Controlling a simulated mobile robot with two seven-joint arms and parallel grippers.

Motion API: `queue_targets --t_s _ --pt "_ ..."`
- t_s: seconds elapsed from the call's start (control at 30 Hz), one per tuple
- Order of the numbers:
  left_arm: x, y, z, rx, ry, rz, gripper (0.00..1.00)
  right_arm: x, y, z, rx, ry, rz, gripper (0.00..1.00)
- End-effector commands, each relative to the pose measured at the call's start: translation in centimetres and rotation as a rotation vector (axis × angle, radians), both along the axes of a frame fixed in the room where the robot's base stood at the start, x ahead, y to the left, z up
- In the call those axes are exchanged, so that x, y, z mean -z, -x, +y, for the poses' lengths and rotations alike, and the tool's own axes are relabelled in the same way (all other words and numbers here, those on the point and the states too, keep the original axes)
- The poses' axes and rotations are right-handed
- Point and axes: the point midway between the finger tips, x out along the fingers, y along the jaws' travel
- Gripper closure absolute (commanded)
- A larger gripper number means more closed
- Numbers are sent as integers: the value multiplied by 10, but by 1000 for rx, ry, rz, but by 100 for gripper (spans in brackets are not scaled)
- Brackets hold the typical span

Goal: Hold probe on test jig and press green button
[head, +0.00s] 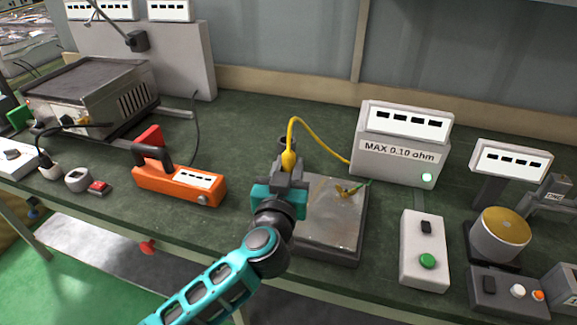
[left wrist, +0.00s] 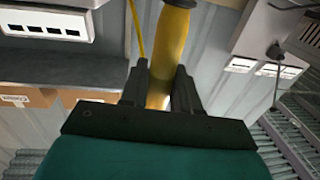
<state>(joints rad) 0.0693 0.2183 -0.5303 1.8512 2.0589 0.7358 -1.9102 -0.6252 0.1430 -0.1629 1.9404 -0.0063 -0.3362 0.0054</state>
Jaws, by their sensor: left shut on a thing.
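My left gripper (head: 287,183) is shut on the yellow probe (head: 289,160), which stands roughly upright above the left edge of the test jig. In the left wrist view the probe (left wrist: 168,60) sits between the two dark fingers (left wrist: 160,88). A yellow cable runs from its top to the white meter box (head: 398,152) marked MAX 0.10 ohm, which has a lit green lamp. The test jig is a grey metal plate (head: 330,225) with a yellow-green lead clipped on it. The green button (head: 427,261) is on a white control box (head: 423,235) to the right. My right gripper is not in view.
An orange handheld tester (head: 178,184) lies on the green bench left of my gripper. A grey heater-like device (head: 92,92) stands at the back left. A gold-topped cylinder (head: 502,228) and a button box (head: 508,294) stand at the right.

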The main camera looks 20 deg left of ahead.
Motion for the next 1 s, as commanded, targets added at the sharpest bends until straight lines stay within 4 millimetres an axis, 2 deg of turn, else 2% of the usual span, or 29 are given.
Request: queue_targets --t_s 1.0 --pt "10 0 0 1 0 5 100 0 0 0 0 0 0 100"
